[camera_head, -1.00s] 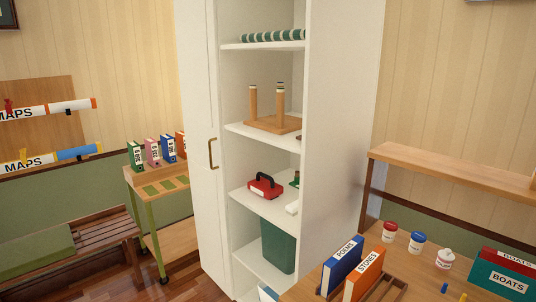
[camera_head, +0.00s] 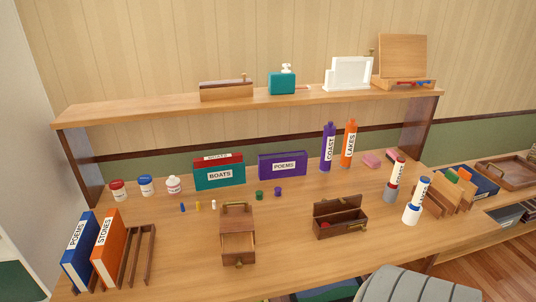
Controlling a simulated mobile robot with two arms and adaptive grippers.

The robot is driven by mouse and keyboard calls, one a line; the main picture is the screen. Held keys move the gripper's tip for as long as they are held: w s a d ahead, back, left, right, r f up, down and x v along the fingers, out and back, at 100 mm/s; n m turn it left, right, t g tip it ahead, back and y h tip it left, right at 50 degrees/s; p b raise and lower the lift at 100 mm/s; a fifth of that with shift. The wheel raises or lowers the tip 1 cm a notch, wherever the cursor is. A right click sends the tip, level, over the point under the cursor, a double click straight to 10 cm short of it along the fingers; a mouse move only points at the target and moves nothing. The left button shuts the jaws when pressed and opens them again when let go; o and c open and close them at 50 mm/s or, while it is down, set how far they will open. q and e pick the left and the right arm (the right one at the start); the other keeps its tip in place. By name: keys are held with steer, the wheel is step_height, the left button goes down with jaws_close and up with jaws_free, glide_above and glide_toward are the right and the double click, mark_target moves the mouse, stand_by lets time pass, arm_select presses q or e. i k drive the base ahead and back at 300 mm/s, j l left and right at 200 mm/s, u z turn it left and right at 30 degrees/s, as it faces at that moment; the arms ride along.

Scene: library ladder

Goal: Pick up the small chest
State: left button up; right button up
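Two small dark wooden pieces stand on the desk, and I cannot tell for certain which one is the small chest. One is a chest-like box (camera_head: 341,225) right of centre, with its lid raised and something red inside. The other is a small drawer unit (camera_head: 237,218) at the centre, with a handle on top and its drawer (camera_head: 238,247) pulled out toward the front, showing a brass knob. Neither is touched by a gripper. Neither of my grippers is in view.
The desk (camera_head: 180,260) carries a rack with blue and orange books (camera_head: 108,254) at left, jars (camera_head: 146,185), teal (camera_head: 219,173) and purple (camera_head: 283,166) boxes behind, and white cylinders (camera_head: 411,214) at right. A raised shelf (camera_head: 150,106) spans the back. A grey curved chair back (camera_head: 415,285) is at front right.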

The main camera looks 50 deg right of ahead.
mark_target(232, 219)
steer(key=k+l+z, duration=0.1)
steer(key=z, duration=1.15)
steer(key=i, duration=1.15)
steer(key=k+l, duration=0.25)
steer(key=k, duration=0.2)
